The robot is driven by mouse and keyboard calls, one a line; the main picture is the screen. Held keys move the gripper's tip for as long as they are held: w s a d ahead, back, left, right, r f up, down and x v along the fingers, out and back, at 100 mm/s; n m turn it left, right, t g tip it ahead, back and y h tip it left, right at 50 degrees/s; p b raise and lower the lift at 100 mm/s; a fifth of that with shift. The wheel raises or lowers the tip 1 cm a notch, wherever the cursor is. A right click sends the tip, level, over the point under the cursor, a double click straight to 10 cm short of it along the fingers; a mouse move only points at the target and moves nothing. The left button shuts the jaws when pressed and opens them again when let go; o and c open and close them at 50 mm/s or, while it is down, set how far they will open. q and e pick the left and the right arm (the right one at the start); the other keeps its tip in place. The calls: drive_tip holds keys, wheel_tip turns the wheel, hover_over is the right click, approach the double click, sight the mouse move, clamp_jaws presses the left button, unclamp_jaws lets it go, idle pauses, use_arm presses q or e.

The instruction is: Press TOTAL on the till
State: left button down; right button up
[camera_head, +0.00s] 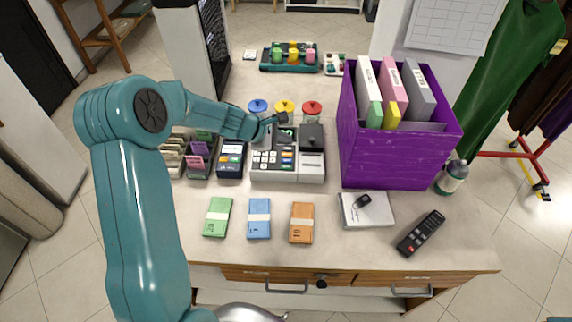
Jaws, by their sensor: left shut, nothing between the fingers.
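The till (313,170) stands in the middle of the counter, grey and white with a keypad (272,162) on its left half and a dark block on its right half. Its keys are too small to read, so I cannot tell which is TOTAL. My left arm comes in from the left, and its gripper (281,119) is shut and empty over the till's back left part, by the small display. It hides part of that area. I cannot tell whether it touches the till. My right gripper is not in view.
A card terminal (232,158) stands just left of the till. A purple box (395,160) of binders stands close on its right. Jars with blue, yellow and red lids (311,108) stand behind it.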

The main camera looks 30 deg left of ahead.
use_arm(q)
drive_tip(key=b, duration=0.7)
hover_over(284, 168)
wheel_tip(284, 168, down, 8)
drive_tip(key=shift+r, duration=0.15)
drive_tip(key=shift+f+b, duration=0.45)
drive_tip(key=shift+f, duration=0.1)
drive_tip(key=shift+s+r, duration=0.1)
idle(1.0)
drive_tip(key=shift+f+b, duration=0.45)
drive_tip(key=shift+b, duration=0.05)
